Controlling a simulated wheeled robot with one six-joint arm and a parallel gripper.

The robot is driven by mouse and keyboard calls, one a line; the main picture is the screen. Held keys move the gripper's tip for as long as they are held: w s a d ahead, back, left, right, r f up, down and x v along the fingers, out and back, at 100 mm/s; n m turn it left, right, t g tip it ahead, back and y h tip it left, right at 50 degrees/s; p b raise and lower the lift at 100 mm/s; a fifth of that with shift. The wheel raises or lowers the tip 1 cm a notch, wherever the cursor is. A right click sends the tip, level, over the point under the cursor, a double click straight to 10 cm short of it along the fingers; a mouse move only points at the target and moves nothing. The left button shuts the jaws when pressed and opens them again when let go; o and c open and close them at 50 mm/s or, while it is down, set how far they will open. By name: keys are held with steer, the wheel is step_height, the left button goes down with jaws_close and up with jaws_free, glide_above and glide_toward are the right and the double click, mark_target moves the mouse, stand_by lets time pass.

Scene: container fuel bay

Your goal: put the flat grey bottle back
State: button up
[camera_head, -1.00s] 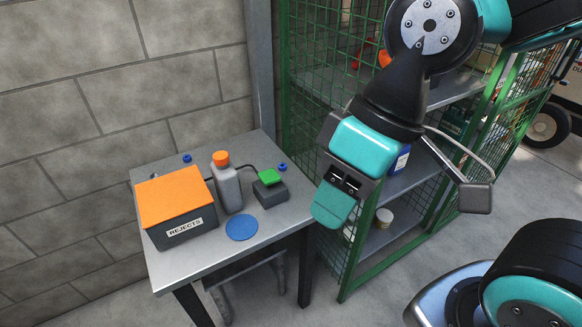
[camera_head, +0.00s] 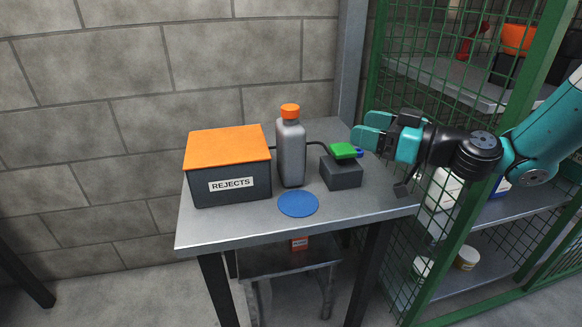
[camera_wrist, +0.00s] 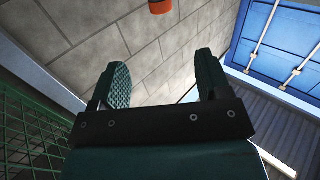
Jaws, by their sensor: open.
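The flat grey bottle (camera_head: 290,153) with an orange cap stands upright on the metal table, between the REJECTS box and a dark block. My gripper (camera_head: 368,128) is open and empty, to the right of the bottle and apart from it. It points left, near the table's right back corner. In the wrist view, my gripper (camera_wrist: 163,78) shows its two fingers spread apart.
The REJECTS box (camera_head: 228,185) with an orange lid stands left of the bottle. A dark block (camera_head: 341,174) with a green top stands right. A blue disc (camera_head: 298,203) lies in front. A green mesh cage (camera_head: 425,110) with shelves (camera_head: 500,213) bounds the right side.

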mark_target(298, 111)
steer(key=p+x, duration=0.4)
steer(key=x, duration=1.3)
steer(key=shift+s+p, duration=0.1)
steer(key=shift+p, duration=0.25)
jaws_close()
